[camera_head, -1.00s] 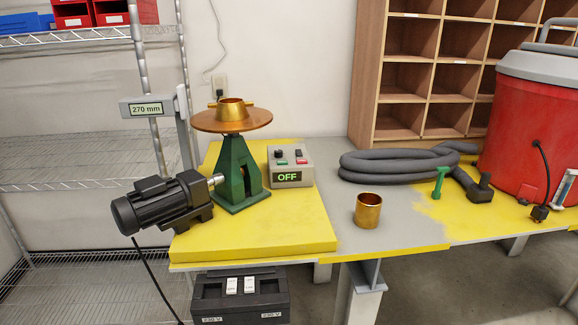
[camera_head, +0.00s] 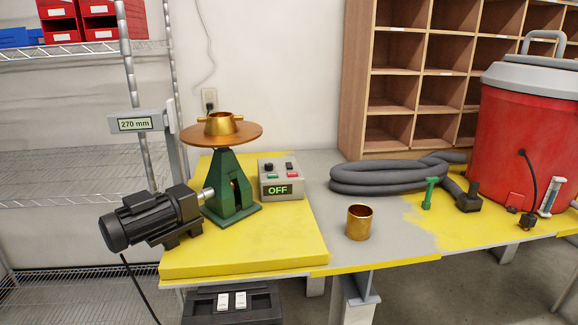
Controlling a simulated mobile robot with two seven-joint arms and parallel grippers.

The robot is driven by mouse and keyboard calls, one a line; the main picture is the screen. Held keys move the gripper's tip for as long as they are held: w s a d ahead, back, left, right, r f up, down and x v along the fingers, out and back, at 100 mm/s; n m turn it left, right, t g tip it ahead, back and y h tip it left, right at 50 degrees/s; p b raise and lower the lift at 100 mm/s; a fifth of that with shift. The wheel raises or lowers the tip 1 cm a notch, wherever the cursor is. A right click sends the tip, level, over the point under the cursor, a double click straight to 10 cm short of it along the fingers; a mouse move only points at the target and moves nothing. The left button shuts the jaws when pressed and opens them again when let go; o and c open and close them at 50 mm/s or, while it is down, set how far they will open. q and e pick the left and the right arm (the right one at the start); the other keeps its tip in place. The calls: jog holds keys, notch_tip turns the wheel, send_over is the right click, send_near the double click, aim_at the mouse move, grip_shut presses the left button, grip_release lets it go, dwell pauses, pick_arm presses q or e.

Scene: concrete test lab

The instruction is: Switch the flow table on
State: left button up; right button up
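The flow table has a green pedestal (camera_head: 232,186) with a round copper-brown top (camera_head: 222,135) and a brass ring mould (camera_head: 221,122) on it. A black motor (camera_head: 150,218) is joined to its left side by a shaft. To its right stands a grey control box (camera_head: 281,179) whose display (camera_head: 278,190) reads "OFF" in green. The box has a green button (camera_head: 271,176), a red button (camera_head: 292,174) and a black knob (camera_head: 267,167). Neither of my grippers is in view.
A brass cup (camera_head: 359,222) stands on the grey part of the bench. Behind it lies a coiled grey hose (camera_head: 390,178). A red cooler (camera_head: 523,130) stands at the right, with a green tool (camera_head: 429,192) nearby. A socket box (camera_head: 232,305) with two white switches sits below the bench edge. A sign (camera_head: 134,124) reads "270 mm".

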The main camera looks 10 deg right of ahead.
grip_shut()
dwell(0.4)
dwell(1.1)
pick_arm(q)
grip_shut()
